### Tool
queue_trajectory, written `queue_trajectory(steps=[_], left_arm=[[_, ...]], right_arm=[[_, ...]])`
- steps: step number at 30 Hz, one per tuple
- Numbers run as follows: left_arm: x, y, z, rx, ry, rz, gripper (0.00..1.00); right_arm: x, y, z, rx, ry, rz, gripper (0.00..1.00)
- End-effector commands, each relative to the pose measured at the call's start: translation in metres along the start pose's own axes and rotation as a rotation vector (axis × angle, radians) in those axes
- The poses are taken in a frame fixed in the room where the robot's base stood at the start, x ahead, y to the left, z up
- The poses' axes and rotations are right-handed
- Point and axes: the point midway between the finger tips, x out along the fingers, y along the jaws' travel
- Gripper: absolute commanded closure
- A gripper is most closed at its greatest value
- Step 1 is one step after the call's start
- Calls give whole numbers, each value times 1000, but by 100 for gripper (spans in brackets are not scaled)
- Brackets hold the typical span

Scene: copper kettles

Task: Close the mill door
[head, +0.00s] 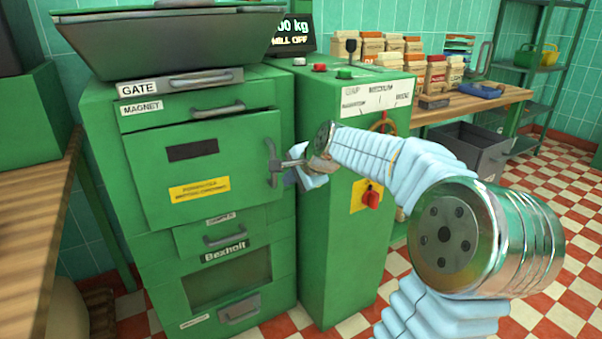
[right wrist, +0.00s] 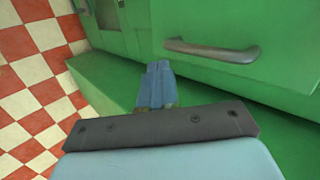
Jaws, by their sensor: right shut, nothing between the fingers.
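The mill door (head: 165,165) is a green panel on the front of the green mill, with a dark window and a yellow label. It looks slightly proud of the mill front; I cannot tell how wide any gap is. Its grey upright handle (head: 272,163) is at its right edge. My right gripper (head: 304,180) is shut and empty just right of this handle, beside it rather than around it. In the right wrist view its blue fingertips (right wrist: 156,80) are together, left of a grey handle (right wrist: 212,50) on a green panel. Contact is unclear. My left gripper is not in view.
The control cabinet (head: 335,240), with a red switch (head: 371,199), stands right of the mill door. A magnet drawer (head: 200,108) is above the door and a lower drawer (head: 225,237) below. A wooden table (head: 30,200) is at left. Checkered floor lies open at right.

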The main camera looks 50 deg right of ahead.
Motion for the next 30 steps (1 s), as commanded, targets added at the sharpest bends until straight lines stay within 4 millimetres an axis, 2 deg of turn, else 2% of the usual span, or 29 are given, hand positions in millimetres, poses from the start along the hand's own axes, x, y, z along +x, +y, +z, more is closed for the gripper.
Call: queue_trajectory(steps=[1,7,23,30], left_arm=[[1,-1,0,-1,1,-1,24],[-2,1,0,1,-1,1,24],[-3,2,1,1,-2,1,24],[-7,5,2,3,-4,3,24]], right_arm=[[10,-1,1,-1,-1,1,100],[28,-21,0,-2,1,2,100],[36,-29,-1,0,1,1,100],[59,-52,-14,-1,1,1,100]])
